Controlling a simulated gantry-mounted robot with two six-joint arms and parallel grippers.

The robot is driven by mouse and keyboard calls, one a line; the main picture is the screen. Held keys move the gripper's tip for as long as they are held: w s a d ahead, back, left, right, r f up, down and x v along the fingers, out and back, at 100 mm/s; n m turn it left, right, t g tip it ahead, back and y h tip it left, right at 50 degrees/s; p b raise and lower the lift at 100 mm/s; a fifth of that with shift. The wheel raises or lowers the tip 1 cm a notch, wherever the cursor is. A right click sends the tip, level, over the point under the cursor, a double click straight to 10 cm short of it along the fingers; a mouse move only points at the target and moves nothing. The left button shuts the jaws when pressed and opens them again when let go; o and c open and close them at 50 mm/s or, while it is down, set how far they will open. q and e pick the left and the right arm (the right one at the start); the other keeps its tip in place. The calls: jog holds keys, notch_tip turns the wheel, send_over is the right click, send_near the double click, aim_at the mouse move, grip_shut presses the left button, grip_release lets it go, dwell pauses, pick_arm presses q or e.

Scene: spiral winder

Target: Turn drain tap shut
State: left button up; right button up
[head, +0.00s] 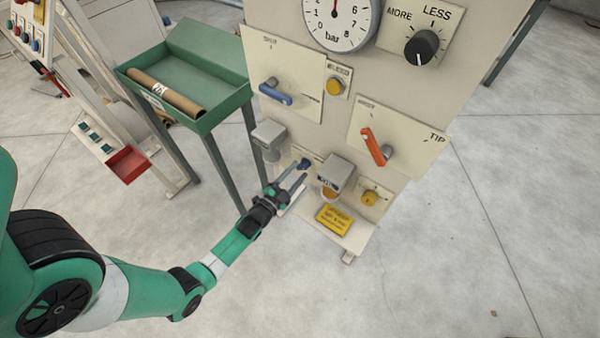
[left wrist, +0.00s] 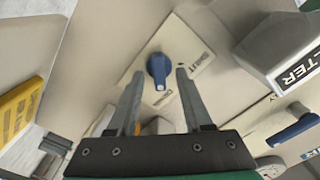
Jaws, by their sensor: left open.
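The drain tap is a small blue knob (head: 305,164) low on the cream panel. In the left wrist view the tap (left wrist: 158,68) has a white mark at its lower end, pointing toward a label that is partly hidden. The word SHUT (left wrist: 202,64) is printed to its right. My left gripper (head: 297,173) is open in front of the tap. In the left wrist view its fingertips (left wrist: 160,72) are on either side of the knob, with a visible gap on each side. My right gripper is not in view.
A grey filter housing (head: 337,171) stands out right of the tap, and a grey box (head: 268,137) to its left. A yellow tag (head: 333,217) and yellow knob (head: 369,197) are nearby. Above are a blue lever (head: 275,96) and an orange lever (head: 375,148). A green tray (head: 205,122) stands left.

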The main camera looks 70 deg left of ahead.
pick_arm(q)
jog(key=shift+x, duration=0.9)
grip_shut()
